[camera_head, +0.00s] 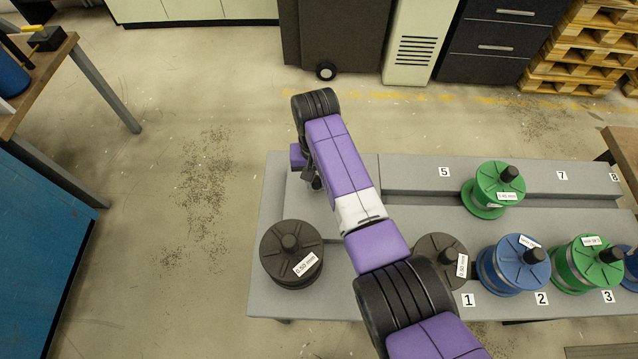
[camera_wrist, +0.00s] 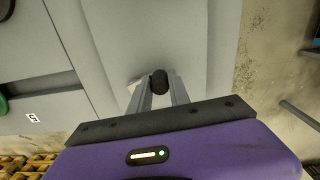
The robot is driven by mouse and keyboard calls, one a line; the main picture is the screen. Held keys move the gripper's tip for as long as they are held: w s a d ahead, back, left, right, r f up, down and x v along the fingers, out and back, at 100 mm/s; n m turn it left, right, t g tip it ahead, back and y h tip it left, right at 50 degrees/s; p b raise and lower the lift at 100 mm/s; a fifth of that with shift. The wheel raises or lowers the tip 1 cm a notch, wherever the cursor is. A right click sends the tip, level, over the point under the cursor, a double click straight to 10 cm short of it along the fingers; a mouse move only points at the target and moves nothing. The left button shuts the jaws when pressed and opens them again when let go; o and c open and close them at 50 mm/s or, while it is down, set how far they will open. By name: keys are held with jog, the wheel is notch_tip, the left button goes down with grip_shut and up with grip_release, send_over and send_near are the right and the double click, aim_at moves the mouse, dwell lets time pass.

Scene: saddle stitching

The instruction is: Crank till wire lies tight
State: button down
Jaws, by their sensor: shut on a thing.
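My gripper (camera_wrist: 161,90) is shut on a small black knob (camera_wrist: 159,78) in the wrist view. The knob stands between the two grey fingers over a light grey surface (camera_wrist: 200,35). I take it for the crank's handle, but the rest of the crank is hidden. In the head view my gripper (camera_head: 313,178) is mostly behind my purple arm, at the left end of the grey bench (camera_head: 268,200). No wire can be made out in either view.
A black spool (camera_head: 290,250) labelled 0.50 mm stands left of my arm. A dark spool (camera_head: 441,258) is partly behind my arm. Blue (camera_head: 512,268) and green (camera_head: 583,265) spools stand to the right. Another green spool (camera_head: 493,190) sits farther back. Open floor lies left.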

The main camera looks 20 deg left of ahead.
jog(key=shift+w+a+r+m+b, duration=0.1)
jog(key=shift+w+a+m+b, duration=0.25)
jog(key=shift+m, duration=0.6)
jog(key=shift+w+a+m+b, duration=0.1)
jog(key=shift+w+m+b, duration=0.3)
jog(key=shift+m, duration=0.55)
jog(key=shift+w, duration=0.1)
jog(key=c, duration=1.2)
grip_release()
notch_tip(320, 180, up, 8)
jog(key=shift+b, duration=0.3)
